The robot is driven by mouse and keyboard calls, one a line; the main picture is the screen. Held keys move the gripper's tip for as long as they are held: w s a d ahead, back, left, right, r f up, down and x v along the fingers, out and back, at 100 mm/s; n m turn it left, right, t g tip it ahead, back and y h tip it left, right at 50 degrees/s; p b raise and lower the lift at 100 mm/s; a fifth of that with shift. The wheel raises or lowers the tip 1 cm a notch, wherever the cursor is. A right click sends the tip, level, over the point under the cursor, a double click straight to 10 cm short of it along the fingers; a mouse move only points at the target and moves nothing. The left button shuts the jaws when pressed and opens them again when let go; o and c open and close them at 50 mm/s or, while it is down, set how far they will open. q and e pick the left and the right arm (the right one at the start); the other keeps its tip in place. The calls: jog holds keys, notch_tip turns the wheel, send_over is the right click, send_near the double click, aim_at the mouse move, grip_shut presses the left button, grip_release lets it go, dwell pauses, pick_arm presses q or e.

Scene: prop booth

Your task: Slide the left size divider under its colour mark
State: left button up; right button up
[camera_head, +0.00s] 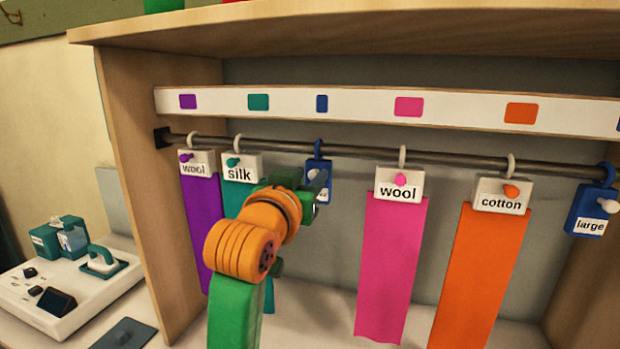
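The left size divider (320,167) is a blue tag with a white knob, hung by a blue hook on the metal rail (353,152). Its hook is roughly below the blue colour mark (321,103) on the white strip. My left gripper (315,190) is at the front of this divider and covers its lower left part and most of its label. The fingertips are too small and hidden to tell whether they are closed on the knob. My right gripper is not in view.
Purple wool (201,220) and teal silk (233,200) hang left of the divider. Pink wool (393,260) and orange cotton (480,270) hang right. Another blue divider, "large" (588,222), hangs far right. Wooden side panels (150,180) bound the booth.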

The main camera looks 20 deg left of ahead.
pick_arm(q)
jog(key=shift+o, duration=0.4)
jog(key=shift+d, duration=0.15)
jog(key=s+b, duration=0.3)
jog(key=s, duration=0.4)
jog(key=shift+d, duration=0.35)
jog(key=shift+a, duration=0.1)
